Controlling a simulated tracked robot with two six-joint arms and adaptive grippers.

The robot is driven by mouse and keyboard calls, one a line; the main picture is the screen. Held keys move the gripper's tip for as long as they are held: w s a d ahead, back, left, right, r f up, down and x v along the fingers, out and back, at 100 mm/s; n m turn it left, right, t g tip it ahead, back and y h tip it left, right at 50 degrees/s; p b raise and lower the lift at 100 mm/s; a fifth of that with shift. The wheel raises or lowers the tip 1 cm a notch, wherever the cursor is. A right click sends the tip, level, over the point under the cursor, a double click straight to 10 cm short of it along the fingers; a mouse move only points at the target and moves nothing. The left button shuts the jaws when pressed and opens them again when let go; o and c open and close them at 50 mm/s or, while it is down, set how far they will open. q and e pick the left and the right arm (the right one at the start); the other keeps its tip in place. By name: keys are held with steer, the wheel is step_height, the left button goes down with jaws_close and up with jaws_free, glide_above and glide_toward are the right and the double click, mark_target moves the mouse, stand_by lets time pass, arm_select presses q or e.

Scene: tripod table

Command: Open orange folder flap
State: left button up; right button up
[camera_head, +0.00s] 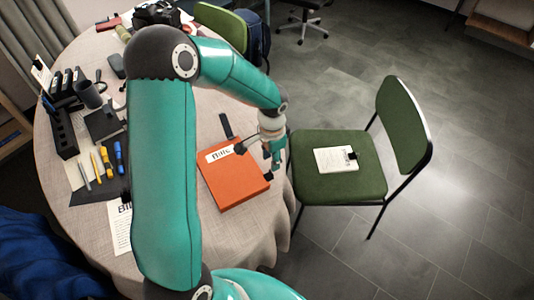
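The orange folder (233,182) lies on the round table near its right edge, with a white label (220,154) along its upper side. Its cover looks flat and closed. My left gripper (272,164) points down at the folder's right edge, by a small dark piece there. The view is too small to tell whether its fingers are apart or whether they touch the folder. My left arm hides part of the table left of the folder. My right gripper is not in view.
A dark flat object (226,126) lies just behind the folder. A black organiser (64,128) and several pens and tools are at the table's left. A green chair (318,186) with a clipboard (336,160) on its seat stands close to the table's right edge.

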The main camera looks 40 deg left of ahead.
arm_select(q)
steer(key=shift+f+b, duration=2.25)
steer(key=shift+f, duration=0.75)
steer(key=c, duration=0.4)
